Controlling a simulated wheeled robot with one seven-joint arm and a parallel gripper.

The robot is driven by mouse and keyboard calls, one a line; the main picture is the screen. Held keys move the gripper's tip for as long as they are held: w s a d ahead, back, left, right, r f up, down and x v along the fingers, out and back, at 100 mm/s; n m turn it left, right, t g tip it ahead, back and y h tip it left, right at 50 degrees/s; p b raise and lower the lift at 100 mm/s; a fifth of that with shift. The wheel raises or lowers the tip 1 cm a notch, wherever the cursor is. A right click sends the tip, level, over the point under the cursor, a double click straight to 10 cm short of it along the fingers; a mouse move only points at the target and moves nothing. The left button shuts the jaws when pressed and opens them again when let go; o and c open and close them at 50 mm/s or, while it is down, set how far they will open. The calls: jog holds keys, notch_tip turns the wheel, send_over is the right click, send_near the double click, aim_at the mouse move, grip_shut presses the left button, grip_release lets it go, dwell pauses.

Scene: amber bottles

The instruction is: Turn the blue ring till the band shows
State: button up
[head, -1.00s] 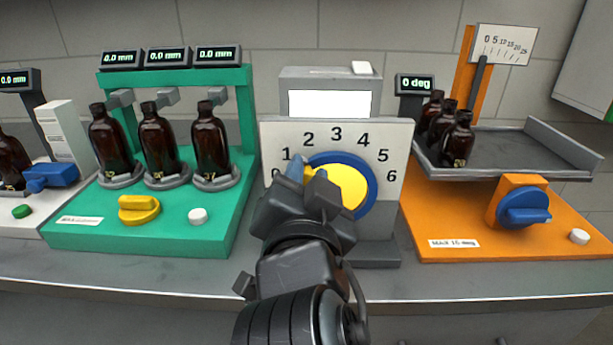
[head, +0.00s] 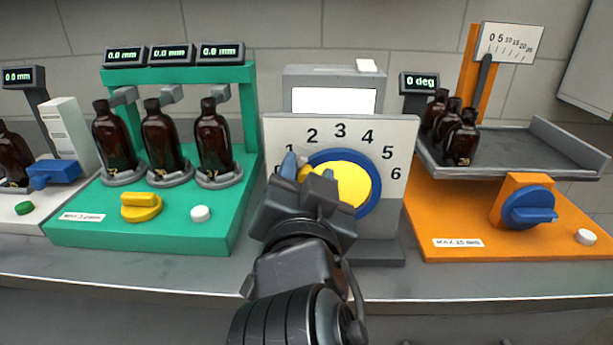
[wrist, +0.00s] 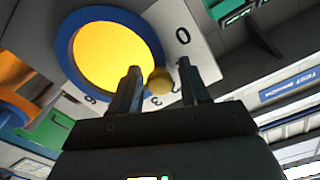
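The blue ring (head: 372,187) surrounds a yellow disc (head: 357,186) on a white panel numbered 0 to 6. A blue pointed tab (head: 288,164) stands at its left, near the 1 and the partly hidden 0. A small yellow knob (wrist: 160,81) is at the ring's edge. My gripper (wrist: 159,72) has its two fingers apart, one on each side of the knob, with visible gaps; contact is not clear. In the head view my gripper (head: 312,180) covers the ring's lower left. The window (head: 334,101) above the panel is plain white.
A green stand (head: 75,232) with several amber bottles and a yellow dial (head: 141,207) is at the left. An orange station (head: 430,222) with a tilting tray (head: 515,150), bottles and a blue knob (head: 528,207) is at the right. The grey bench front (head: 150,278) is clear.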

jog(key=shift+o, duration=0.2)
jog(key=s+b, duration=0.2)
jog(key=s, duration=0.5)
jog(key=shift+s+a, duration=0.2)
jog(key=shift+s, duration=0.2)
jog(key=s+d+f+n+g+y+p, duration=0.15)
jog(key=s+d+f+n, duration=0.25)
jog(key=d+f, duration=0.4)
jog(key=s+d+f+n+g+y, duration=0.1)
jog(key=s+d+f+n+y, duration=0.1)
jog(key=s+d+f+n, duration=0.4)
jog(key=s+d+f+m+h+p, duration=0.1)
jog(key=s+d, duration=0.3)
jog(key=s, duration=0.6)
jog(key=s+d+f+m+h+p, duration=0.1)
jog(key=s+d+m+h, duration=0.1)
jog(key=s, duration=0.8)
jog(key=shift+s+d+f+m+g, duration=0.2)
jog(key=shift+s+d+m+g, duration=0.15)
jog(key=shift+d+m, duration=0.55)
